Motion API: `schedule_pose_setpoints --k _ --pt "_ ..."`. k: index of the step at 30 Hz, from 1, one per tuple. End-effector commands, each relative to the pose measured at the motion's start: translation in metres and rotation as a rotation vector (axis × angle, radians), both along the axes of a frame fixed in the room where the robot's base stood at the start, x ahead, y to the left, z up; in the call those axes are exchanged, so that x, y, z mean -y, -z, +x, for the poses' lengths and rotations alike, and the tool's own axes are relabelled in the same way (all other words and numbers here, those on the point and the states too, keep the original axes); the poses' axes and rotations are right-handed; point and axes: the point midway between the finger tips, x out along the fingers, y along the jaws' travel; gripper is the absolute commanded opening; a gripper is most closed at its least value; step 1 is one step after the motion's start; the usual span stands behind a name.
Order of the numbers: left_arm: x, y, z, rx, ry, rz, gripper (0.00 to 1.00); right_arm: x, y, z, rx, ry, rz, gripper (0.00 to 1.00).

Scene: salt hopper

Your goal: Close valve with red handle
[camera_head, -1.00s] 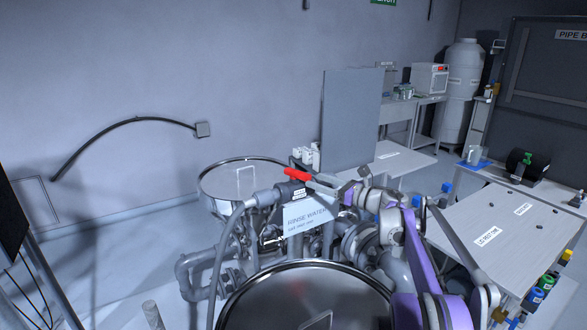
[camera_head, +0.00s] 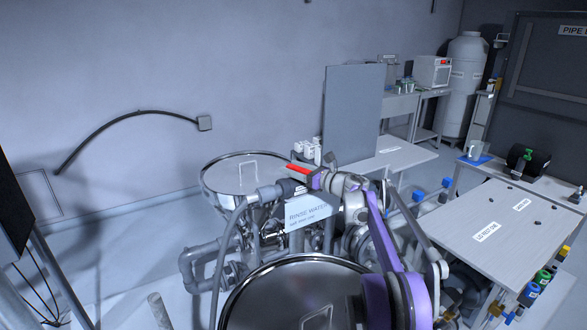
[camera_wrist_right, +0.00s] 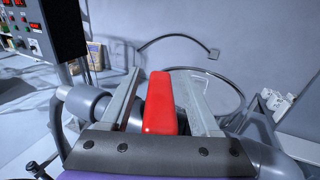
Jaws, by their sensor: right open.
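The red handle (camera_head: 298,168) sits on top of a valve on the pipe by the rinse water sign (camera_head: 308,214). In the right wrist view the red handle (camera_wrist_right: 160,104) lies between the two grey fingers of my right gripper (camera_wrist_right: 158,74). The fingers are open, one on each side of it, and gaps show beside the handle. In the head view my right gripper (camera_head: 308,177) is at the handle and hides part of the valve. My left gripper is not in view.
Two round metal lids, one behind (camera_head: 225,180) and one in front (camera_head: 262,295), flank the valve. A grey hose (camera_head: 226,240) and pipes (camera_head: 200,262) run at its left. A grey panel (camera_head: 352,118) stands behind my right arm. A worktable (camera_head: 505,215) is at right.

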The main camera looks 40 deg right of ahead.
Motion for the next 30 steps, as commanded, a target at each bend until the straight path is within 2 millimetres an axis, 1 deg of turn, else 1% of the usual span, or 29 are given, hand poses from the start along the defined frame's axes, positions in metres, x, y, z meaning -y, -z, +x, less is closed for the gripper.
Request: schedule_pose_setpoints --k 3,8,12,13,14,22,26,30 --pt "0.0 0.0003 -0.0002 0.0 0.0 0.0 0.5 0.0001 0.0003 -0.0002 0.0 0.0 0.0 0.62" --pt "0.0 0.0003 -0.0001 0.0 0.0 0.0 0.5 0.0002 0.0002 -0.0004 0.0 0.0 0.0 0.34" --pt "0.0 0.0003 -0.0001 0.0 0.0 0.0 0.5 0.0002 0.0002 -0.0005 0.0 0.0 0.0 0.09" --pt "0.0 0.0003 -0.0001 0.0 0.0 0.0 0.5 0.0002 0.0002 -0.0005 0.0 0.0 0.0 0.03" --pt "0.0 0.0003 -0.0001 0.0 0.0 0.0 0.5 0.0003 0.0002 -0.0004 0.0 0.0 0.0 0.0" --pt "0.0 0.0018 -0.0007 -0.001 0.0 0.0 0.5 -0.0005 0.0003 0.0001 0.001 0.026 0.0 0.0" --pt "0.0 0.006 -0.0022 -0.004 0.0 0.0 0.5 -0.0007 0.0004 -0.0001 0.001 0.123 0.001 0.0" --pt "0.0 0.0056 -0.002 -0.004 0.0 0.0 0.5 0.0007 -0.0008 0.0004 0.002 0.251 0.001 0.0"
